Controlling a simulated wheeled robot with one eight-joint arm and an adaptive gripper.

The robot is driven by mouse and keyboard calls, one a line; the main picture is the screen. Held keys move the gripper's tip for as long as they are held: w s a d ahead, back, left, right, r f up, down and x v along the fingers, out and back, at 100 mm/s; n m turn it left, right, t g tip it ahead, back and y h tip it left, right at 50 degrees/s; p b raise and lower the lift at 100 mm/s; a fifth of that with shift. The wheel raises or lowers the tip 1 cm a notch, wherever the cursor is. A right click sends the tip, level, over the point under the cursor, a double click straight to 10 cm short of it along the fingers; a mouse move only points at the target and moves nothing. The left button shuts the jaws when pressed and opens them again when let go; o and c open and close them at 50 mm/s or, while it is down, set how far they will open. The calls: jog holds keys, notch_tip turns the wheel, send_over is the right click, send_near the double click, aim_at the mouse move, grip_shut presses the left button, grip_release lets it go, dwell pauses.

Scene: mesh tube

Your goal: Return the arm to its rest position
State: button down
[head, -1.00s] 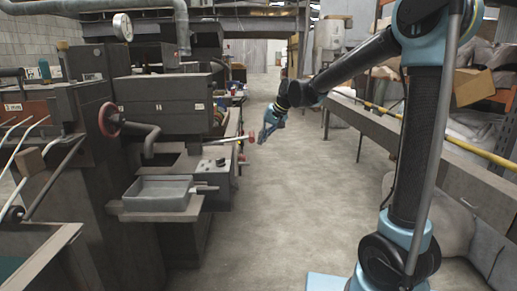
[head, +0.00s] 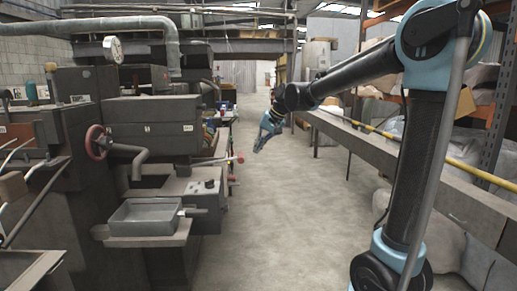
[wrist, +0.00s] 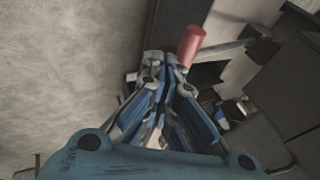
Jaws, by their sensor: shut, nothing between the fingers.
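My gripper (head: 262,141) hangs at the end of my extended arm in the head view, over the aisle and to the right of the machine's red-tipped lever (head: 238,159). In the wrist view my gripper (wrist: 166,62) shows with its blue fingers together and nothing between them. A red cylindrical knob (wrist: 191,45) shows just beyond and to the right of the fingertips there. I cannot tell how far it is from them.
A large dark machine (head: 155,125) with a handwheel (head: 97,142) and a grey tray (head: 145,217) stands on the left. A long beam (head: 400,170) and a yellow rail (head: 470,170) run along the right. The concrete floor (head: 270,210) between is clear.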

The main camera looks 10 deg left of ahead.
jog(key=shift+d, duration=0.1)
dwell(0.3)
jog(key=s+d+f+h, duration=0.15)
jog(key=s+d, duration=0.25)
jog(key=d, duration=0.4)
jog(key=s+d+f+t+h, duration=0.1)
jog(key=s+d+f, duration=0.2)
jog(key=d, duration=0.5)
jog(key=s+d+f+h, duration=0.15)
jog(key=s+d, duration=0.25)
jog(key=d, duration=0.4)
jog(key=s+d+f+m+h, duration=0.2)
jog(key=s+d+f, duration=1.3)
jog(key=s, duration=0.3)
jog(key=shift+d+g, duration=0.3)
jog(key=shift+d, duration=0.4)
jog(key=shift+w, duration=0.1)
jog(key=shift+w+f, duration=0.25)
jog(key=shift+w, duration=0.2)
